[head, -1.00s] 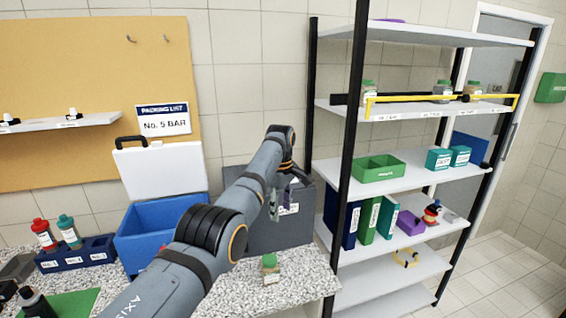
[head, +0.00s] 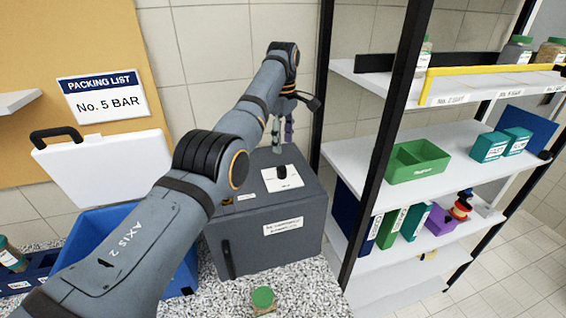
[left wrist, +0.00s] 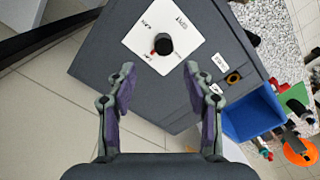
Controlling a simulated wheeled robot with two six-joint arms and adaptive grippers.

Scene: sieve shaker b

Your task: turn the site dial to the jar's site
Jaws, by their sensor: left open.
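The site dial is a black knob (head: 282,171) on a white plate (head: 271,185) on top of the dark grey box (head: 265,237). In the left wrist view the knob (left wrist: 163,45) has a red mark on its lower-left side, near a small label that I cannot read. My left gripper (head: 283,137) is open and empty, above and behind the dial in the head view. In the left wrist view its fingertips (left wrist: 158,80) are apart, with the knob just beyond the gap. The green-lided jar (head: 263,299) stands on the speckled counter before the box. My right gripper is out of view.
A blue cooler (head: 100,222) with a raised white lid stands left of the box. A black shelf post (head: 386,140) rises close on the right, with shelves holding a green tray (head: 418,162) and teal boxes. A packing list (head: 108,96) reads "No. 5 BAR".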

